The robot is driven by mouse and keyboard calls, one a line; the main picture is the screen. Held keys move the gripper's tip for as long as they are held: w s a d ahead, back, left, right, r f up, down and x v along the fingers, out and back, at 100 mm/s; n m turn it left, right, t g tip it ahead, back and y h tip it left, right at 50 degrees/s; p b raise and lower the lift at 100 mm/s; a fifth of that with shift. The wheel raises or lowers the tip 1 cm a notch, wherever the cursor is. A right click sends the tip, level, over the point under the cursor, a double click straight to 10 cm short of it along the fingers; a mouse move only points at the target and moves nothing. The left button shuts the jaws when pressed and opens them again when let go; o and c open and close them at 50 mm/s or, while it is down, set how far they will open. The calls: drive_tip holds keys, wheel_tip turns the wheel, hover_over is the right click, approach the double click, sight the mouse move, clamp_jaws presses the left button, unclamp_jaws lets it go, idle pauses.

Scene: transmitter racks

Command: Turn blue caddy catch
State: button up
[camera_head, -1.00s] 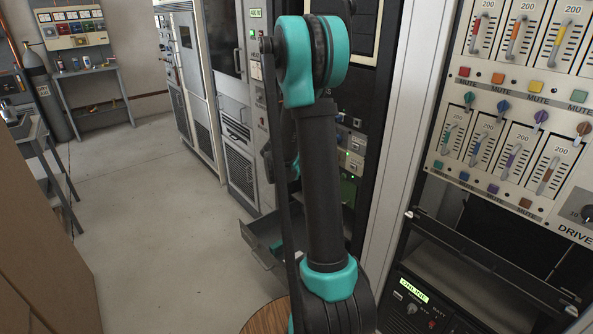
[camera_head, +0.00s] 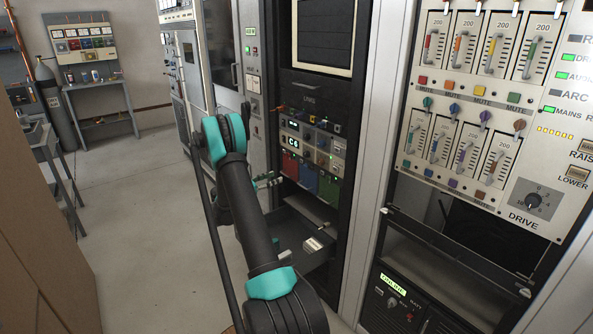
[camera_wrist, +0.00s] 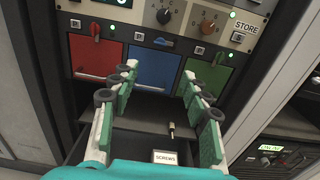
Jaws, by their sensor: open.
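The blue caddy (camera_wrist: 153,70) is the middle of three coloured fronts in the wrist view; it also shows in the head view (camera_head: 308,176). Its small blue catch (camera_wrist: 163,43) sits on the dark strip just above it and looks to lie roughly sideways. My gripper (camera_wrist: 160,73) is open and empty, its fingers on either side of the blue front in the picture. The catch shows beyond the fingertips, apart from them. In the head view my gripper (camera_head: 268,182) is small, in front of the rack and left of the caddies.
A red caddy (camera_wrist: 97,56) with an upright red catch is on the left, a green caddy (camera_wrist: 208,82) on the right. Below, an open drawer (camera_head: 290,233) with a SCREWS label (camera_wrist: 165,157) juts out. Knobs (camera_wrist: 164,16) line the panel above. The aisle floor (camera_head: 140,200) is clear.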

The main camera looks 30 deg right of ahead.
sight(308, 166)
drive_tip(key=w+d, duration=0.1)
drive_tip(key=d, duration=1.5)
drive_tip(key=shift+w+d, duration=0.15)
drive_tip(key=shift+d, duration=0.25)
clamp_jaws()
